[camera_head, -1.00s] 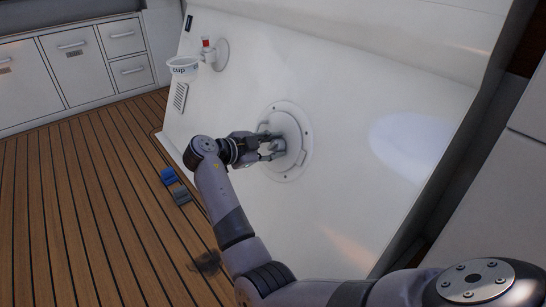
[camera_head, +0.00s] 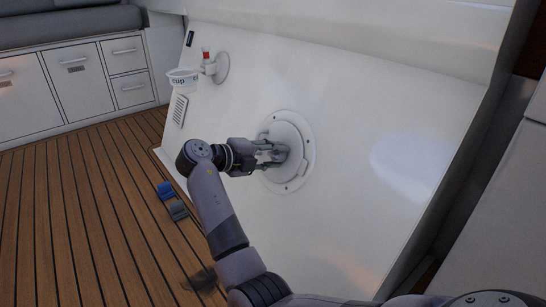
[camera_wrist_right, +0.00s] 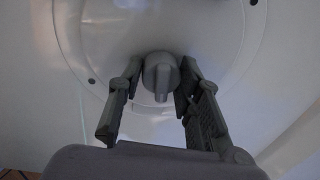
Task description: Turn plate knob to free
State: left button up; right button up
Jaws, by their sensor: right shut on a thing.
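The round white plate (camera_head: 297,132) is set in the white sloped panel in the head view. Its grey knob (camera_wrist_right: 158,76) shows in the middle of the right wrist view, with its narrow end pointing down in the picture. My right gripper (camera_head: 277,152) reaches the plate from the left and hides most of the knob there. In the right wrist view its two fingers (camera_wrist_right: 160,66) stand on either side of the knob, shut on it. My left gripper is not in view.
On the panel's upper left are a holder with a white cup (camera_head: 183,79) and a red-topped fitting (camera_head: 207,60). The panel right of the plate is clear.

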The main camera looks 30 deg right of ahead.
jog(key=shift+m, duration=0.9)
jog(key=shift+f, duration=0.1)
jog(key=o, duration=1.2)
jog(key=v, duration=0.7)
jog(key=shift+a, duration=0.2)
jog(key=shift+w+d+r, duration=0.1)
jog(key=shift+r, duration=0.1)
